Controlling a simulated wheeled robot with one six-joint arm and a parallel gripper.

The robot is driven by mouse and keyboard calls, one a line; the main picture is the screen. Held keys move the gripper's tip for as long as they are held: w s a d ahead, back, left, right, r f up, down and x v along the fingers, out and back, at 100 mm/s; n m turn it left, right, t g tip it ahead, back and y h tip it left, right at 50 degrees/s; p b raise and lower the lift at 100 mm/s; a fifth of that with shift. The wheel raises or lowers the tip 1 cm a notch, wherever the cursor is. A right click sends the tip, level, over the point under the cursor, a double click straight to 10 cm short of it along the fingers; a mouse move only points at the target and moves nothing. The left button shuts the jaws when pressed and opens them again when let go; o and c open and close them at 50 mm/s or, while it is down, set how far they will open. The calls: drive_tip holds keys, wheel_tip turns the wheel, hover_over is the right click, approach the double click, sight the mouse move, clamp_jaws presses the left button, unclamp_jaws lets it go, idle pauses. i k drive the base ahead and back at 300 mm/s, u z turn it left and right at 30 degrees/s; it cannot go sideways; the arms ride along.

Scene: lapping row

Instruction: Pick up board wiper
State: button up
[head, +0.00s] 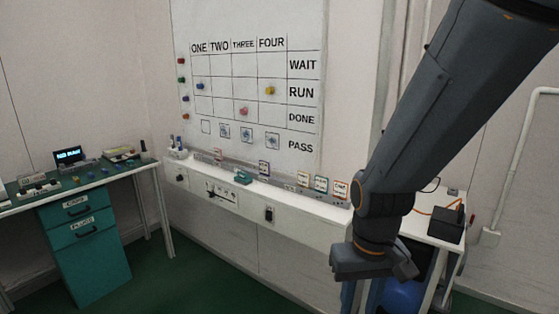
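A small teal block (243,178), which looks like the board wiper, lies on the ledge under the whiteboard, left of the ledge's middle. My gripper (372,268) is at the lower right, in front of the ledge's right end and well apart from the teal block. Its fingers cannot be made out clearly, so whether it is open or shut does not show.
The whiteboard (232,100) has a grid with coloured magnets. Several small cards stand along the ledge (295,212). A desk with teal drawers (84,237) is at left. A small table with a dark box (447,224) is at right. Green floor (195,270) is clear in the middle.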

sight(242, 177)
drive_tip(key=u, duration=0.45)
drive_tip(key=i, duration=0.8)
drive_tip(key=u, duration=0.65)
drive_tip(key=i, duration=1.55)
drive_tip(key=z, duration=0.25)
